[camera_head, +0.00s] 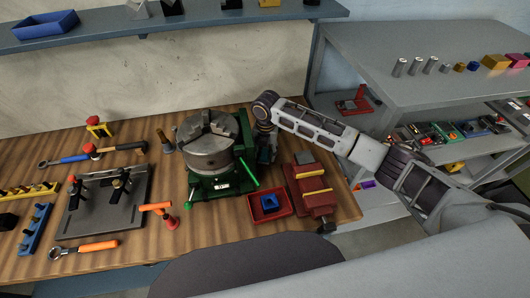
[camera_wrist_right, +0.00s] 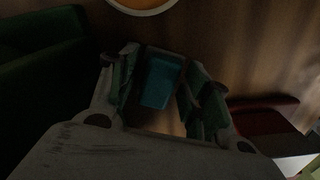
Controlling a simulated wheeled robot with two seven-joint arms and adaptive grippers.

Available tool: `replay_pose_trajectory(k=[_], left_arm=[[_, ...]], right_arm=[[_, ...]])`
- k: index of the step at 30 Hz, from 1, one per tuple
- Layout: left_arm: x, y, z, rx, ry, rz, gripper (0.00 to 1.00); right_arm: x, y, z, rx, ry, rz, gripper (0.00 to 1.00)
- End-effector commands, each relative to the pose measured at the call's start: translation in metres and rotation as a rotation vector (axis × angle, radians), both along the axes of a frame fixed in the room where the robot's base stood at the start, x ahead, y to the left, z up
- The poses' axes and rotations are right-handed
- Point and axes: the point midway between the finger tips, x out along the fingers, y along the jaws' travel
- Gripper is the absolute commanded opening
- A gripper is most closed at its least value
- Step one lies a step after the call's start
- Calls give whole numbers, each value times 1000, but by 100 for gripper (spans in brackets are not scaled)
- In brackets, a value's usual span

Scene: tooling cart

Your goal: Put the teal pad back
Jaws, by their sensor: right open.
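My right gripper (camera_head: 266,150) points down at the table just right of the green chuck fixture, at the end of my right arm. In the right wrist view its two fingers (camera_wrist_right: 163,92) are apart. The teal pad (camera_wrist_right: 162,80) shows as a small block between the fingers, over the wooden table. I cannot tell whether the fingers touch it. In the head view the pad cannot be made out, as the gripper covers that spot. My left gripper is not in view.
The green fixture with its grey chuck (camera_head: 208,150) stands close left of the gripper. A red tray (camera_head: 284,210) with a blue box and a red vise (camera_head: 314,196) sit in front. Grey shelves (camera_head: 430,95) stand to the right.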

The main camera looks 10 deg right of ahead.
Motion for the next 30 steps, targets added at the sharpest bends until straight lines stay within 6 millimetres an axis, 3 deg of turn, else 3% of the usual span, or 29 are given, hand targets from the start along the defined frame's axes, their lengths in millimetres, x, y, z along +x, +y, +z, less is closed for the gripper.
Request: replay_pose_trajectory(k=[8, 21, 30], left_arm=[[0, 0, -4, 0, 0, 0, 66], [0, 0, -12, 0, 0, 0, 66], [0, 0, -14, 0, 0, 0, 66]], right_arm=[[1, -1, 29, 0, -3, 0, 49], [0, -1, 93, 1, -1, 1, 49], [0, -2, 116, 1, 0, 0, 49]])
